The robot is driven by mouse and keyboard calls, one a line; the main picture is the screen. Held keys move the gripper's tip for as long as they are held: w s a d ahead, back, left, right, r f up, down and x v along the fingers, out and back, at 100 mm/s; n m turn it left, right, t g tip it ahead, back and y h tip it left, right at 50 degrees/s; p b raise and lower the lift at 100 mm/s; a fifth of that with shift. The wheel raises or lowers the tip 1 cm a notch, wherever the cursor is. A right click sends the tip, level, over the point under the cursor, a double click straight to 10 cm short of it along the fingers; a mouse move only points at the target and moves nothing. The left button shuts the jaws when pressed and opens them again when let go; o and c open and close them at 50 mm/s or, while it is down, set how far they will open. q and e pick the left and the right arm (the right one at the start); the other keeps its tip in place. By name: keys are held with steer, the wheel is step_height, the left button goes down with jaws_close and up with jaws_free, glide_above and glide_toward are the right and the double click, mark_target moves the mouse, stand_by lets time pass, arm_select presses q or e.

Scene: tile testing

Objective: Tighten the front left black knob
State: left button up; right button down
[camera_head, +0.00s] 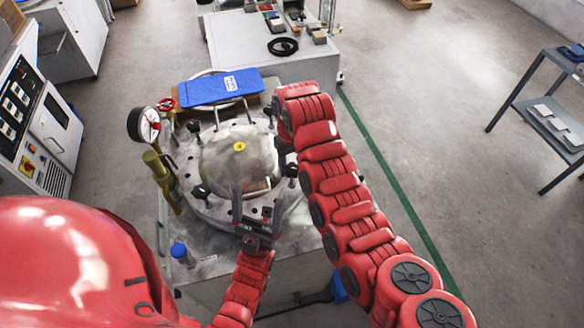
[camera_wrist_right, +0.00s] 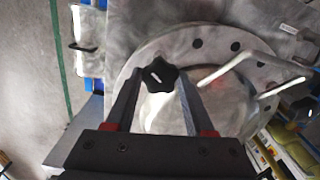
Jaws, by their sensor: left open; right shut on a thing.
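The round metal lid (camera_head: 235,165) of the test machine has several black knobs around its rim. The front left black knob (camera_head: 200,191) stands on the flange, with no gripper on it. My left gripper (camera_head: 257,206) is open and empty over the front of the flange, right of that knob. My right gripper (camera_wrist_right: 160,88) is shut on a black star-shaped knob (camera_wrist_right: 160,74), seen between its fingers in the right wrist view. In the head view my right arm mostly hides this gripper at the lid's right side.
A pressure gauge (camera_head: 146,125) on a brass fitting stands left of the lid. A blue case (camera_head: 220,88) lies behind it. A bent metal handle (camera_wrist_right: 235,65) rises beside the right gripper.

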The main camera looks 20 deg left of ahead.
steer(key=shift+m, duration=0.8)
steer(key=shift+c, duration=1.3)
jaws_free()
steer(key=shift+r, duration=0.55)
step_height(320, 180, up, 4)
steer(key=shift+w+d+r+p, duration=0.1)
steer(key=shift+r+p, duration=0.1)
steer(key=shift+p, duration=0.7)
step_height(320, 180, up, 12)
steer(key=b, duration=0.1)
